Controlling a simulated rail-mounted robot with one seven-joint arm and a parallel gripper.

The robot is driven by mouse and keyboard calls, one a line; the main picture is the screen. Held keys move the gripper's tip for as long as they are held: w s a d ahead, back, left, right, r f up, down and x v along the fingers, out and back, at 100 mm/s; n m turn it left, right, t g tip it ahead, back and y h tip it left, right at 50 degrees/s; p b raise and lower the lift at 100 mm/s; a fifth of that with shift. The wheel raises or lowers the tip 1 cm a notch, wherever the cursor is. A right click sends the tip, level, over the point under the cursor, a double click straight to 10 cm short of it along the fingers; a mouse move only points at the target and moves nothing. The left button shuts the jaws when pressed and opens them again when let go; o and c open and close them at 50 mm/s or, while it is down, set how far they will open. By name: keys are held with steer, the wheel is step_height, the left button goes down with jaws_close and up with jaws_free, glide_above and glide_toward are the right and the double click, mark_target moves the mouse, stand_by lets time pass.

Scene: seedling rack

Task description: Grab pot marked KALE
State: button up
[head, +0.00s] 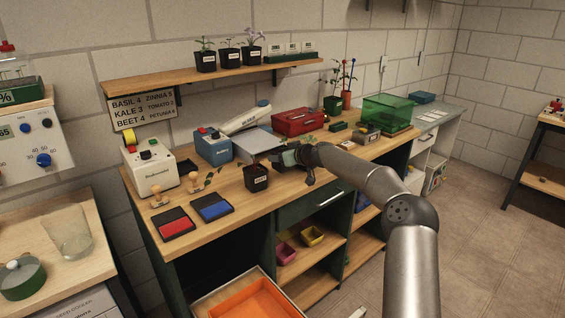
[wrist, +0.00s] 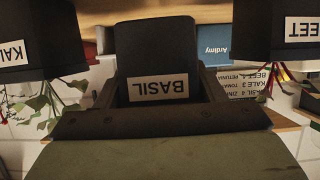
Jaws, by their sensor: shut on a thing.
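In the wrist view, which is upside down, a black pot marked BASIL (wrist: 155,60) sits between the two fingers of my gripper (wrist: 158,95), shut on it. The pot marked KALE (wrist: 45,40) is at the left edge, outside the fingers, its label partly cut off. Green leaves hang beside it. In the head view, my gripper (head: 286,158) is over the bench's middle. The pot it holds and the KALE pot are hidden or not clear there. Whether the held pot is off the bench I cannot tell.
A BEET pot (wrist: 285,40) is at the wrist view's right. A black pot (head: 256,178) stands left of my gripper on the bench (head: 225,185); its label is hard to read. A blue machine (head: 214,147) and red box (head: 298,122) stand behind. Potted plants line the shelf (head: 180,82).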

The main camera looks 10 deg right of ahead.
step_height(320, 180, down, 3)
steer(key=shift+f, duration=0.1)
steer(key=shift+f+b, duration=0.25)
steer(key=shift+b, duration=0.1)
steer(key=o, duration=1.2)
steer(key=shift+r, duration=0.2)
